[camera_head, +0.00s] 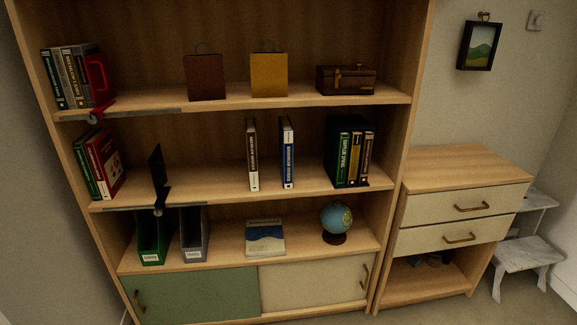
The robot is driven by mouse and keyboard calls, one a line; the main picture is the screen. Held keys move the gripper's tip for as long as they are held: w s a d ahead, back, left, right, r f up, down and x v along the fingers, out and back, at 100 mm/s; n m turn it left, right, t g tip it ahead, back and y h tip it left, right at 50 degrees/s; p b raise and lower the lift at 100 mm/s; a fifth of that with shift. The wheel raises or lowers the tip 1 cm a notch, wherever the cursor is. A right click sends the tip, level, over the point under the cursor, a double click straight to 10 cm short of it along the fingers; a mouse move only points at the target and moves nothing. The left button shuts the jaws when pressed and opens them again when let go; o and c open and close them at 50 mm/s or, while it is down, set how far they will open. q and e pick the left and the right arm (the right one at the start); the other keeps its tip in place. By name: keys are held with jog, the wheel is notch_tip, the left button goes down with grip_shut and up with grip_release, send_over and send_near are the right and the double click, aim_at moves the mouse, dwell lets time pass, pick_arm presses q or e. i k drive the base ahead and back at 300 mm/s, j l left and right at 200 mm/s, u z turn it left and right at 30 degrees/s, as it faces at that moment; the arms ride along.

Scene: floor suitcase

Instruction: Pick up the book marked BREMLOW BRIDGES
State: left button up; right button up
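No spine lettering is clear enough for me to tell surely which book is marked BREMLOW BRIDGES. On the middle shelf, a dark brown book (252,155) and a blue book (287,153) stand upright with a gap between them. Farther right, a group of dark green, black and brown books (350,155) stands together. At the left end, red and green books (101,165) stand leaning slightly. On the top shelf, several dark and grey books (68,78) stand at the left. Neither of my grippers shows in this view.
A black bookend (158,175) and a red bookend (98,78) sit by shelf-edge rails. Bags (205,78) (269,76) and a chest (346,79) fill the top shelf. Below are file holders (152,238), a flat book (265,238) and a globe (336,219). A drawer cabinet (465,168) stands right.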

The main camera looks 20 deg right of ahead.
aim_at(251, 131)
jog(key=i+l, duration=0.15)
jog(key=l, duration=0.25)
jog(key=i+l+z, duration=0.1)
jog(key=l, duration=0.3)
jog(key=i+l, duration=0.25)
jog(key=i+l+z, duration=0.1)
jog(key=l, duration=0.4)
jog(key=i, duration=0.05)
